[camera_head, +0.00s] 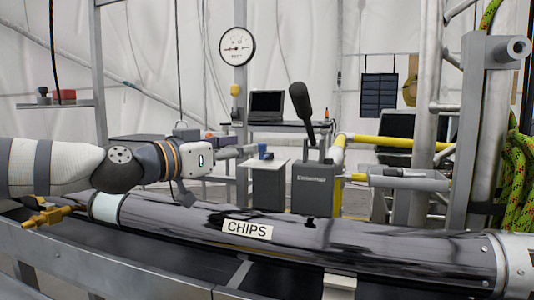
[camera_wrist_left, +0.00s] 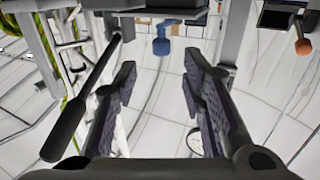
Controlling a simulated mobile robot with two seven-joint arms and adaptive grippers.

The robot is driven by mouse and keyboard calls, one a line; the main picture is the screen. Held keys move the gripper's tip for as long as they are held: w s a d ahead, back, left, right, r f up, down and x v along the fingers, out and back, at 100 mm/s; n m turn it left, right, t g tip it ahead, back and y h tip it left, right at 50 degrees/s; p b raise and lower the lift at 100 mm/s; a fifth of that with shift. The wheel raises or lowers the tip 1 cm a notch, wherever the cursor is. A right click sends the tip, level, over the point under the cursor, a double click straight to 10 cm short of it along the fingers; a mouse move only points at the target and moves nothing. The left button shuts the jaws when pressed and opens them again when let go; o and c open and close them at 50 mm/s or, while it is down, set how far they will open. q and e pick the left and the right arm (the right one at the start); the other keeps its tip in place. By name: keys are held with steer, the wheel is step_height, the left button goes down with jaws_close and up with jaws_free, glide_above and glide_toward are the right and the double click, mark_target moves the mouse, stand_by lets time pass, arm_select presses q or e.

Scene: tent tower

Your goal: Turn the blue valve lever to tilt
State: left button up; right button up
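The blue valve lever (camera_head: 264,153) is small in the head view, at the top of a grey box left of the black-handled unit. In the left wrist view the blue lever (camera_wrist_left: 162,42) hangs in the upper middle, beyond the fingertips and roughly between them. My left gripper (camera_head: 248,151) reaches in from the left with its fingers pointing toward the blue lever. In the wrist view my left gripper (camera_wrist_left: 158,72) is open, with nothing between its fingers. A gap appears to remain between the fingertips and the lever. My right gripper is in neither view.
A black lever (camera_head: 301,108) rises from a grey box (camera_head: 313,187); it also shows left of the fingers in the wrist view (camera_wrist_left: 82,98). A dark tube marked CHIPS (camera_head: 330,240) lies across the front. Yellow pipes (camera_head: 390,142) and a grey post (camera_head: 483,130) stand right.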

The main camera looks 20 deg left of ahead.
mark_target(262, 145)
arm_select(q)
steer(key=x, duration=0.6)
steer(key=shift+w+f, duration=0.2)
steer(key=shift+f, duration=0.1)
steer(key=shift+w+d+r, duration=0.15)
steer(key=shift+w+d, duration=0.15)
steer(key=shift+w, duration=0.3)
steer(key=shift+c, duration=0.3)
jaws_close()
